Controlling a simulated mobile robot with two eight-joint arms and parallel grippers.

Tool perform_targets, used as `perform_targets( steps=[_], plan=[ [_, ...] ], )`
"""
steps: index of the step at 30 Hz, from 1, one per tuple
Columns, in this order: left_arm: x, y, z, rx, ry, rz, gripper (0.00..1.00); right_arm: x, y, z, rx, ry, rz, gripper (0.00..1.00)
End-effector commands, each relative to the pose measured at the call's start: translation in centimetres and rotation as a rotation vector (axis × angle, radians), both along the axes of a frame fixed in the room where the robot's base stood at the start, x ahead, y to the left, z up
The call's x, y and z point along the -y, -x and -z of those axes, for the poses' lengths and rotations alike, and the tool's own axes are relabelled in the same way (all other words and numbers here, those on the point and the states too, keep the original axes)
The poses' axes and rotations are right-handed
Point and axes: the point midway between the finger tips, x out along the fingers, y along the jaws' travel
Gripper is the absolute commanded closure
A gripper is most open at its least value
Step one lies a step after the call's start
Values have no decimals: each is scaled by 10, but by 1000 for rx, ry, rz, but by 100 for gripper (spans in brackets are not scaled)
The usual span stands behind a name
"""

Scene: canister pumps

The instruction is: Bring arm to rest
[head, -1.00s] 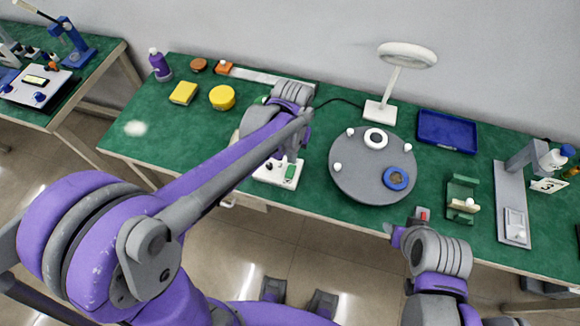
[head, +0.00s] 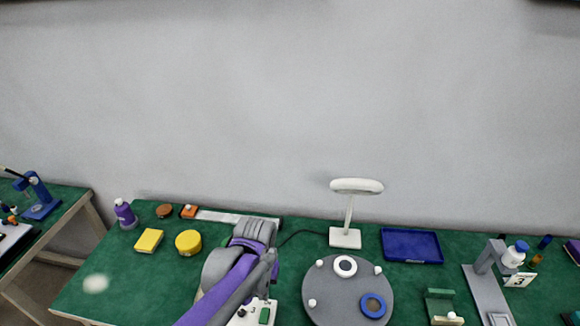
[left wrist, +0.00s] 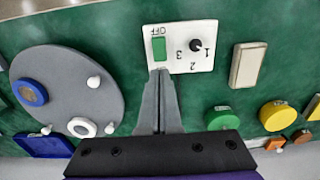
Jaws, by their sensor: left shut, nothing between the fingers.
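In the left wrist view my left gripper (left wrist: 161,76) is shut and empty, its fingers pressed together. Its tips show at the lower edge of a white control panel (left wrist: 214,58), close below the green switch (left wrist: 159,49). I cannot tell whether they touch it. The panel also has a black knob (left wrist: 196,45) and the marks OFF, 1, 2 and 3. In the head view my left arm reaches over the green table (head: 110,265), and its wrist hides the fingers and part of the panel (head: 240,318). My right gripper is out of view.
A grey round plate (head: 335,295) with a white ring and a blue ring lies right of my left arm. Yellow pieces (head: 188,242) and a purple bottle (head: 125,214) are left.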

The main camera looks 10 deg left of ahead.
Motion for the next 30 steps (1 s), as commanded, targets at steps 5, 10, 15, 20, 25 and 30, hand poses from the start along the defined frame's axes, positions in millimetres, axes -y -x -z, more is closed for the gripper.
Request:
perform_targets(
  steps=[5,10,15,20,25,30],
  plan=[
    [-7,10,-7,33,5,-4,100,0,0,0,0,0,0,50],
    [-27,44,-22,148,17,-14,100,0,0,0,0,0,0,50],
    [-46,84,-29,294,21,-23,100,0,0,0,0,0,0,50],
    [-59,112,-25,409,16,-30,100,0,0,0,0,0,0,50],
    [-65,127,-20,477,9,-34,100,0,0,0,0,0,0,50],
    [-66,130,-18,494,8,-33,100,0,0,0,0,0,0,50]
  ],
)
